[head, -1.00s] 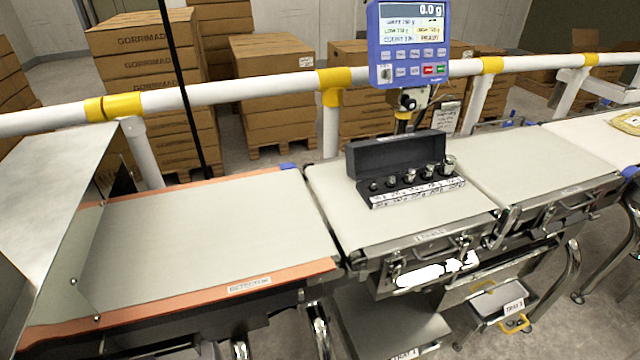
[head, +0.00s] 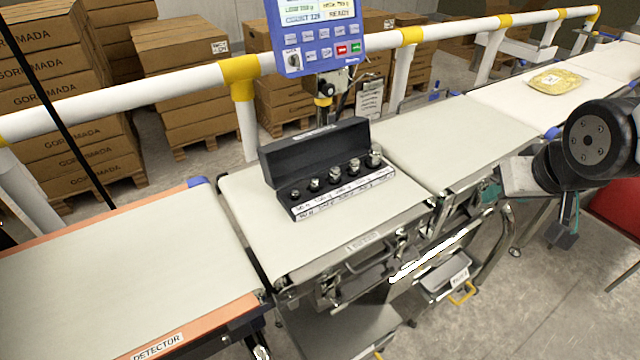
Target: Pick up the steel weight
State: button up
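Several steel weights sit upright in a row in a black open case (head: 312,150) on the middle belt section. The largest steel weight (head: 374,155) stands at the right end of the row, and the smallest (head: 295,194) at the left end. A white label strip runs along the case front, too small to read. The case lid stands open behind the weights. My arm shows at the right edge, well apart from the case. My gripper (head: 567,230) hangs low beside the belt, partly seen; I cannot tell its opening.
The weigh belt (head: 370,225) is clear around the case. A blue display panel (head: 318,40) stands behind it, before a white guard rail (head: 140,88). The detector belt (head: 130,255) is bare at left. A yellow packet (head: 555,80) lies on the far right belt.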

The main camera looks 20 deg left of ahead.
jog(key=w+a+f+n+t+y, duration=0.2)
jog(key=w+a+f, duration=0.25)
jog(key=a, duration=0.55)
jog(key=n+y, duration=0.4)
jog(key=y, duration=0.3)
send_near(316, 181)
jog(key=shift+w+a+f, duration=0.2)
jog(key=shift+w+f, duration=0.15)
jog(key=shift+f, duration=0.2)
jog(key=shift+t, duration=0.3)
jog(key=x, duration=0.8)
jog(key=shift+s+a+r, duration=0.2)
jog(key=shift+s, duration=0.05)
jog(key=shift+c, duration=0.4)
grip_shut()
